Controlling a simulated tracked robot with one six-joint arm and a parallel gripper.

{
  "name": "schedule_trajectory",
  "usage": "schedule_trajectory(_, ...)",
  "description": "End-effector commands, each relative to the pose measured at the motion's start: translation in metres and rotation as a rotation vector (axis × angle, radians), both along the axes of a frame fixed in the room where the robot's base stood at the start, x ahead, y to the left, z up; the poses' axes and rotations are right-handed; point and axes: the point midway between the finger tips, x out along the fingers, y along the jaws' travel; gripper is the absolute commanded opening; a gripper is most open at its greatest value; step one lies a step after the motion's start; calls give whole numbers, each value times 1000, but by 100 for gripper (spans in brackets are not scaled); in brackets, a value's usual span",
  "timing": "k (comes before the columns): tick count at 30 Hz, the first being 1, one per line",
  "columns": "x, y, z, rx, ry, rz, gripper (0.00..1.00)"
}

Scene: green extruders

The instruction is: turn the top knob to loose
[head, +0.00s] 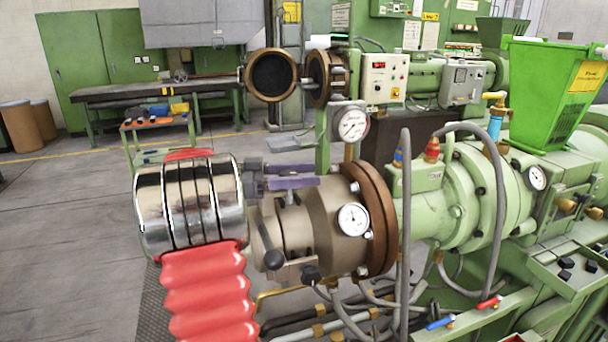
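The brown-grey extruder head (335,208) stands at the centre in the head view, with a rusty brown flange behind it. My gripper (312,176) reaches right from the chrome end of my arm, over the top of this head. Its two purple-grey fingers lie one above the other.
Dial gauges (353,219) and (352,124) rise beside and above the head. Grey hoses (405,230) run close on the right. A green hopper (555,90) stands at the right. A workbench (150,92) is at the back left. The floor (70,230) at left is clear.

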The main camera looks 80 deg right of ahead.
Motion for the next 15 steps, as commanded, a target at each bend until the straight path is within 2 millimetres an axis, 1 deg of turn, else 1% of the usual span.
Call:
schedule_trajectory(1, 0, 0, 0, 0, 0, 0, 44)
schedule_trajectory(12, 1, 0, 0, 0, 0, 1, 18)
schedule_trajectory(14, 1, 0, 0, 0, 0, 1, 14)
schedule_trajectory(15, 0, -3, 0, -1, 0, 0, 13)
